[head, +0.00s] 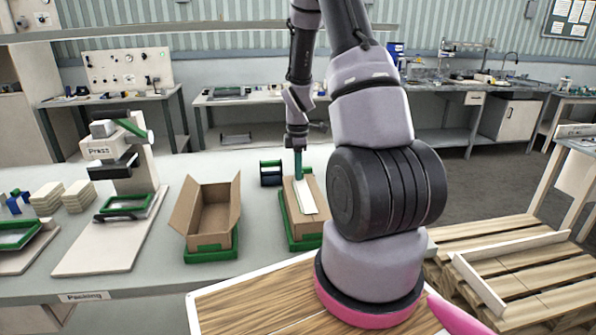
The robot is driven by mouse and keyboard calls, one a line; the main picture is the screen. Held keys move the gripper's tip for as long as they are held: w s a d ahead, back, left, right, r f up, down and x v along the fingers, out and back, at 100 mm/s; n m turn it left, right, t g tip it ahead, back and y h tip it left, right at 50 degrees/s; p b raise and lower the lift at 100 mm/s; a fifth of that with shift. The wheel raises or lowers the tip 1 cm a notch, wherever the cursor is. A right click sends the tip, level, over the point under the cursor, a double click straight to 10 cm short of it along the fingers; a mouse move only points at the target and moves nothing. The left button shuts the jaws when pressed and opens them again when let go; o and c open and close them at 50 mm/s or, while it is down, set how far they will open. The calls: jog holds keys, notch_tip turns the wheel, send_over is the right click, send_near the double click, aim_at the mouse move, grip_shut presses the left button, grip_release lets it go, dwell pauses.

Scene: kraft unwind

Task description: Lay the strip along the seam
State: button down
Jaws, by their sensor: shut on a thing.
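The pale strip (306,199) lies lengthwise along the top of a closed brown box (319,190), over the middle where the seam would run. The box sits in a green holder (297,245). My gripper (298,178) points down at the far end of the box top, its narrow teal tip meeting the far end of the strip. It appears shut on the strip there, though the contact is small. The strip hides the seam, and my arm stands close by the right side of the box.
An open empty box (209,215) stands in a green holder to the left. A dark and green stand (271,173) is just left of the closed box. The press (122,165) and stacked pale blocks (77,196) are further left.

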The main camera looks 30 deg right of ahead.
jog(key=shift+f, duration=0.2)
dwell(0.5)
jog(key=c, duration=0.8)
grip_release()
jog(key=shift+o, duration=0.2)
notch_tip(320, 180, up, 11)
jog(key=s+a+r+m+t, duration=0.2)
jog(key=s+a+r+m, duration=0.2)
jog(key=r, duration=0.4)
jog(key=s+a+r+m+t, duration=0.1)
jog(key=s+a+r+m, duration=0.25)
jog(key=r, duration=0.35)
jog(key=s+a+r+m+t+y, duration=0.1)
jog(key=s+a+r+m+t, duration=0.1)
jog(key=s, duration=0.5)
jog(key=s+a+r+m+t+y, duration=0.1)
jog(key=s+a+r+m, duration=0.3)
jog(key=m, duration=0.5)
notch_tip(320, 180, up, 3)
jog(key=s+t, duration=0.1)
jog(key=s, duration=0.1)
jog(key=shift+s+f, duration=0.2)
jog(key=shift+s, duration=0.2)
